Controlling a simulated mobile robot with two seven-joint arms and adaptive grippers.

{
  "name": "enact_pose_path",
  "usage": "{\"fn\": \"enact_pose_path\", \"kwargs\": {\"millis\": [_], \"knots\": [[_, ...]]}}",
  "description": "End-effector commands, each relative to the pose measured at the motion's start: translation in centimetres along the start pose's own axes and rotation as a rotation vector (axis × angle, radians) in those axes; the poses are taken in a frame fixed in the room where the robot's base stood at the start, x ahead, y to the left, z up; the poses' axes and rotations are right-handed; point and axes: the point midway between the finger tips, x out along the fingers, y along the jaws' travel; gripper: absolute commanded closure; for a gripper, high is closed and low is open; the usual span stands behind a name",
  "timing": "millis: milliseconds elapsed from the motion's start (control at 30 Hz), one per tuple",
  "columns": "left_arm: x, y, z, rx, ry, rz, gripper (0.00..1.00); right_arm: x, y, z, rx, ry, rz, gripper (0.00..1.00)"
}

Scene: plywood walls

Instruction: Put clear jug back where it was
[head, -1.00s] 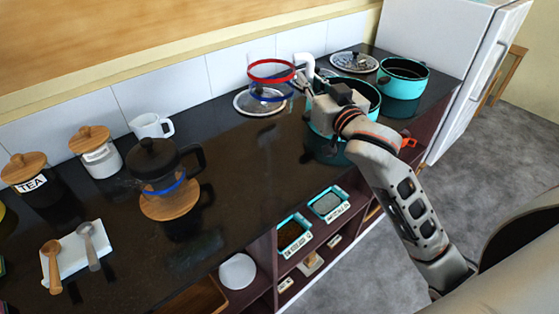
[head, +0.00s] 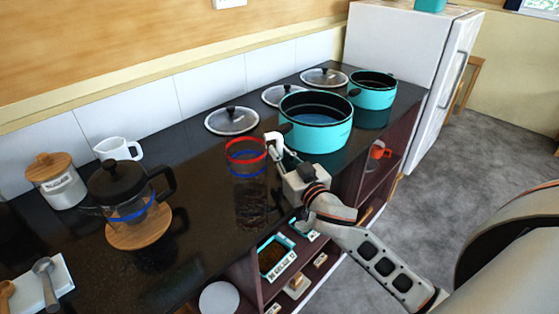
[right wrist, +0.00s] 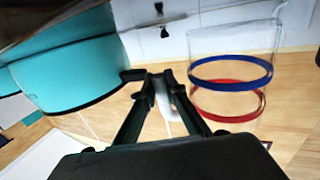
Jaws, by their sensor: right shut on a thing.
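The clear jug (head: 246,158) has a red band, a blue band and a white handle. It is upright at the counter's front half, left of the nearer teal pot; I cannot tell whether its base touches the counter. My right gripper (head: 281,150) is shut on the handle from the right side. In the right wrist view the white handle (right wrist: 164,103) lies between the fingers (right wrist: 160,80), with the jug (right wrist: 233,78) to the right. My left gripper is not in view.
Teal pots (head: 318,128) (head: 373,92) stand right of and behind the jug. Glass lids (head: 232,120) (head: 280,95) (head: 324,77) lie along the wall. A black-lidded press (head: 120,192) on a wooden coaster, a white cup (head: 117,149) and a wood-lidded canister (head: 57,184) stand left. Dark counter between press and jug is clear.

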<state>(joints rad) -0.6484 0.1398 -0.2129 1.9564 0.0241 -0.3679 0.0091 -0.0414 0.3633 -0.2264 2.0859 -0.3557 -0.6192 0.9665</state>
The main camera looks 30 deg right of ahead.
Motion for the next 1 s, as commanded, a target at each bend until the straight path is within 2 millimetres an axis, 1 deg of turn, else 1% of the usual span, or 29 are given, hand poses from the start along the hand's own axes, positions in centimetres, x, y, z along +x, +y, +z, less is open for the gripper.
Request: {"fn": "enact_pose_path", "kwargs": {"millis": [33, 100, 400, 567, 600, 633, 1000], "knots": [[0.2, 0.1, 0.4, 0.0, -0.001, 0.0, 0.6, 0.0, 0.0, 1.1, 0.001, -0.003, 0.0, 1.0], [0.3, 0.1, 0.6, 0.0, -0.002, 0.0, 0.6, 0.0, 0.0, 1.6, 0.002, -0.001, -0.001, 1.0], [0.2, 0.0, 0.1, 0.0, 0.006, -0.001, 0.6, 0.0, 0.0, 1.7, 0.001, 0.002, -0.001, 1.0], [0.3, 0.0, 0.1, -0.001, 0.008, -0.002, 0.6, 0.0, 0.0, 2.1, 0.002, 0.0, 0.0, 1.0], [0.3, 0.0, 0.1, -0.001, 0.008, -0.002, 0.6, 0.0, 0.0, 2.1, 0.0, 0.0, 0.0, 0.78], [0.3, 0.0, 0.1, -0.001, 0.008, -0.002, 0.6, 0.0, 0.0, 2.1, 0.0, 0.0, 0.0, 0.72], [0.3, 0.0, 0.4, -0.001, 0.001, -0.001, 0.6, 0.0, 0.0, 1.8, 0.0, 0.001, -0.001, 0.72]]}}
